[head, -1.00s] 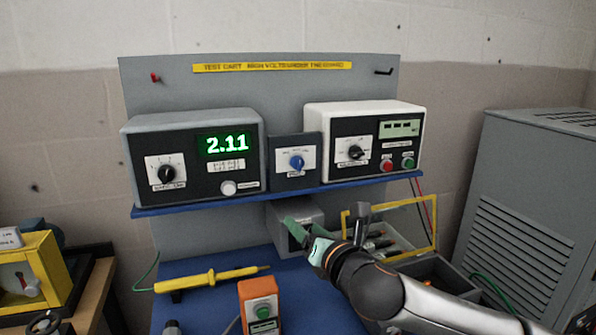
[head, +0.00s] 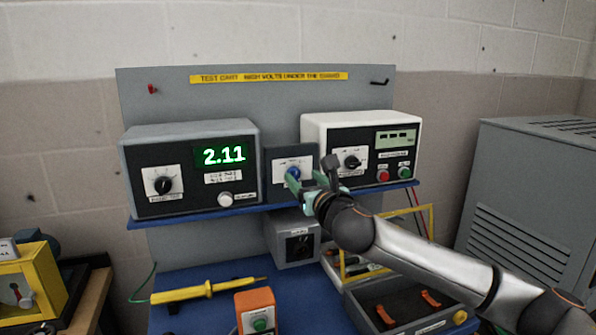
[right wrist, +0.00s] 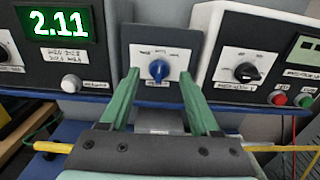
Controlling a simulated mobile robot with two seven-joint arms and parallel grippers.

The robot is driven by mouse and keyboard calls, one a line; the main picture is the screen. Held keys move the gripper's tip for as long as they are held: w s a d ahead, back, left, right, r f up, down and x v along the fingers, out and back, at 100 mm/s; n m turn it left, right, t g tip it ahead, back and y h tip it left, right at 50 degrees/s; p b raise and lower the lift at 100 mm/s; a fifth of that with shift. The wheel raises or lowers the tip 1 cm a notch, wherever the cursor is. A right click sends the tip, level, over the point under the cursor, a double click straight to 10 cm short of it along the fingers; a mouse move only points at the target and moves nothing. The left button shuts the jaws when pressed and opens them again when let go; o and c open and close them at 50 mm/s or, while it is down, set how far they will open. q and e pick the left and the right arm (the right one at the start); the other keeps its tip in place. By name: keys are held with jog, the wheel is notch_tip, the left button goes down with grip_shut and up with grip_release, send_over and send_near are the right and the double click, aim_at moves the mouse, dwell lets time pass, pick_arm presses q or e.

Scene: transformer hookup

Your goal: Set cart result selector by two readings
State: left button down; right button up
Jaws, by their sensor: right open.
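The result selector (head: 279,179) is a small dark box with a white plate and a blue knob (right wrist: 158,70), between the two meters on the blue shelf. The left meter (head: 187,170) is a grey box whose green display (head: 223,155) reads 2.11. The right meter (head: 361,150) is a white box with a black knob, red and green buttons and a small display whose text I cannot read. My right gripper (head: 307,174) is in front of the selector. In the right wrist view its green fingers (right wrist: 158,88) are open, on either side of the blue knob and apart from it. My left gripper is not in view.
A yellow probe (head: 209,289) and an orange box with a green button (head: 256,312) are on the blue lower surface. A grey box (head: 293,238) stands under the shelf. A yellow-framed guard (head: 432,236) and a bin are below my right arm. A grey louvred cabinet stands at right.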

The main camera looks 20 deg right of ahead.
aim_at(297, 171)
jog(key=shift+w, duration=2.2)
grip_shut()
